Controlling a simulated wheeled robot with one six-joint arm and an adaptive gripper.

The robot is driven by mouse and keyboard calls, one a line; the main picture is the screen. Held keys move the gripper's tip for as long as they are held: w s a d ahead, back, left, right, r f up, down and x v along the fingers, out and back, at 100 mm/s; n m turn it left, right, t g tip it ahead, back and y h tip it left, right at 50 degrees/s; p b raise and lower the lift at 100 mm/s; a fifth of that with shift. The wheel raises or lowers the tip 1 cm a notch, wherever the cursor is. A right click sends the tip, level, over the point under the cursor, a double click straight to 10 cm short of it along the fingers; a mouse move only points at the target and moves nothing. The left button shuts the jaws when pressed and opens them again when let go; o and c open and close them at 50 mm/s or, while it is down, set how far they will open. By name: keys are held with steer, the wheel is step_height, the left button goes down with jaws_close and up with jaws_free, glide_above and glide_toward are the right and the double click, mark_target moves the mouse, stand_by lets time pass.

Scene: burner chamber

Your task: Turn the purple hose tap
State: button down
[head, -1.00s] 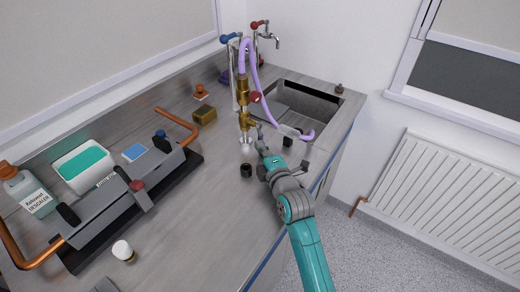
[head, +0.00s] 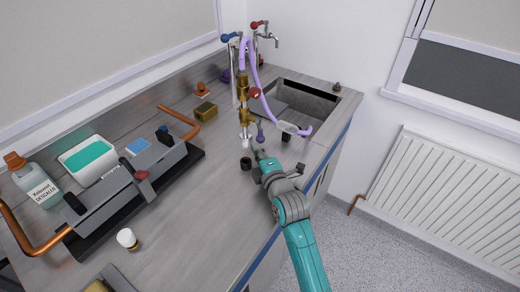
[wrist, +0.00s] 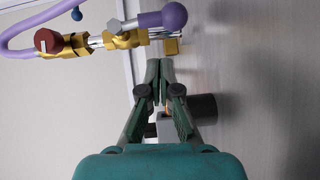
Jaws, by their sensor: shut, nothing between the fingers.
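The purple hose (head: 272,104) loops down from a brass tap assembly (head: 243,88) on the bench. A purple ball-ended lever (head: 260,136) sits low on the brass body. In the head view my gripper (head: 257,154) is just below the lever.
A black cylinder (head: 246,163) stands close left of my gripper. A sink (head: 303,98) lies behind, with a red-handled tap (head: 265,35) and a blue-handled tap (head: 230,38). A grey pipe rig (head: 120,195) fills the left bench. The front middle bench is clear.

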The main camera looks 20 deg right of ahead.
steer(key=s, duration=0.9)
steer(key=shift+s+d, duration=0.25)
